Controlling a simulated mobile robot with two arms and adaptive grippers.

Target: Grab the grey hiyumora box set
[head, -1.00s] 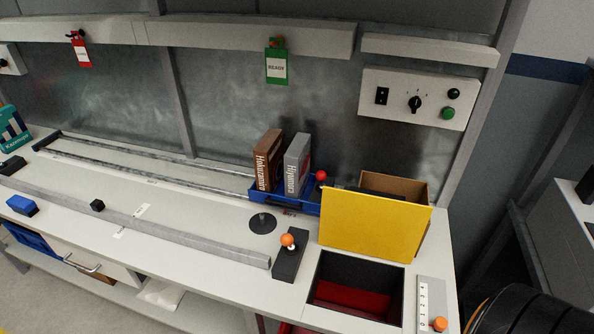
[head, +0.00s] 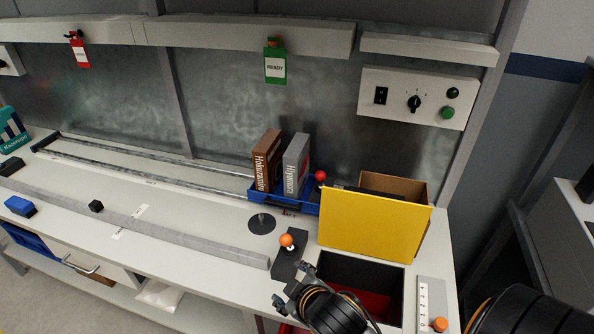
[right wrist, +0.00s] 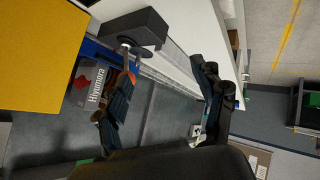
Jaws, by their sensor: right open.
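The grey Hiyumora box set (head: 297,163) stands upright in a blue tray (head: 312,208), to the right of a brown box set (head: 266,158). It also shows in the right wrist view (right wrist: 88,82), left of the fingers and partly covered by the lever and the yellow panel. My right gripper (head: 292,285) is open and empty at the front edge of the bench, well in front of the box and beside the orange-knobbed lever (head: 288,242). In the right wrist view its fingers (right wrist: 163,77) are spread apart. My left gripper is not in view.
A yellow panel (head: 373,223) and an open cardboard box (head: 397,185) stand right of the tray. A dark recess with red inside (head: 373,301) lies before the panel. A round black disc (head: 262,223) sits before the tray. A grey rail (head: 190,238) crosses the bench.

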